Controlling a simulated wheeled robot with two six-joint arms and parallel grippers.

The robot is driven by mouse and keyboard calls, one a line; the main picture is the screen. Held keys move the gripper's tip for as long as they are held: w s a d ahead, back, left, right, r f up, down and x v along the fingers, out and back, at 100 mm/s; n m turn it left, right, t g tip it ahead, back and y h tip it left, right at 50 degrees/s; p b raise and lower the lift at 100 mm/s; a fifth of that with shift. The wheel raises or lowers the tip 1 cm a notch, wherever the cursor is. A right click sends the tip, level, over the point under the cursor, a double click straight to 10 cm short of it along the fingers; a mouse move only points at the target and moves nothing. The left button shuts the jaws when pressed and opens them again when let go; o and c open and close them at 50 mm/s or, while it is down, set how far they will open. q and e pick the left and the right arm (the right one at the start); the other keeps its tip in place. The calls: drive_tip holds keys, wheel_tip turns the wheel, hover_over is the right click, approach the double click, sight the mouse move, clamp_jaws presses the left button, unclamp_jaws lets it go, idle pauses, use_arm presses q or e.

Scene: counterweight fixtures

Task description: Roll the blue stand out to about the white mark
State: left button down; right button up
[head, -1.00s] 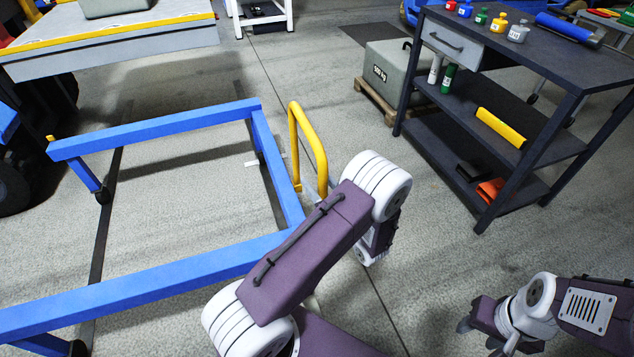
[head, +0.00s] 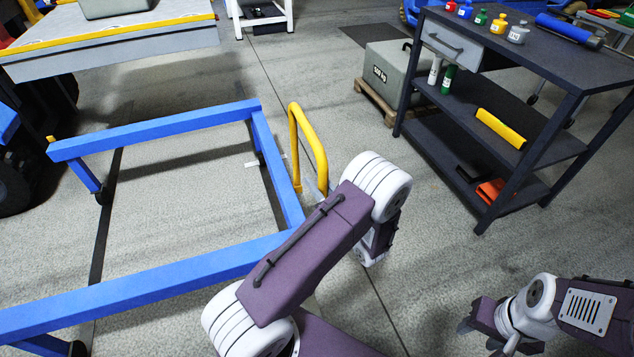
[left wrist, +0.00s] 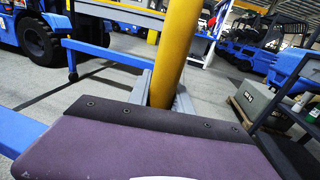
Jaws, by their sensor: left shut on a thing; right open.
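The blue stand (head: 160,278) is a low wheeled frame on the left of the head view, and its blue beams also show in the left wrist view (left wrist: 118,56). Its upright yellow handle (head: 313,148) rises at the right side and fills the centre of the left wrist view (left wrist: 178,50). My left gripper (left wrist: 162,92) is shut around the handle; in the head view my arm hides most of it. The white mark (head: 251,164) is a short strip on the floor, just inside the frame's right beam. My right gripper (head: 480,332) is open and empty at lower right.
A dark shelf cart (head: 560,75) with bottles and a blue roll stands at right. A grey block (head: 385,70) sits on a pallet behind it. A yellow-edged table (head: 120,38) is at the back left. Floor between stand and cart is clear.

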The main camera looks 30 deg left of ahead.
idle(0.7)
use_arm(q)
drive_tip(key=shift+s+d+p, duration=0.4)
drive_tip(key=shift+d+p, duration=0.05)
drive_tip(key=shift+s+d+f, duration=0.1)
drive_tip(key=shift+s+d, duration=0.2)
drive_tip(key=shift+d, duration=0.05)
drive_tip(key=c, duration=1.3)
unclamp_jaws()
drive_tip(key=shift+o, duration=0.7)
drive_tip(key=shift+a, duration=0.2)
drive_tip(key=shift+d, duration=0.15)
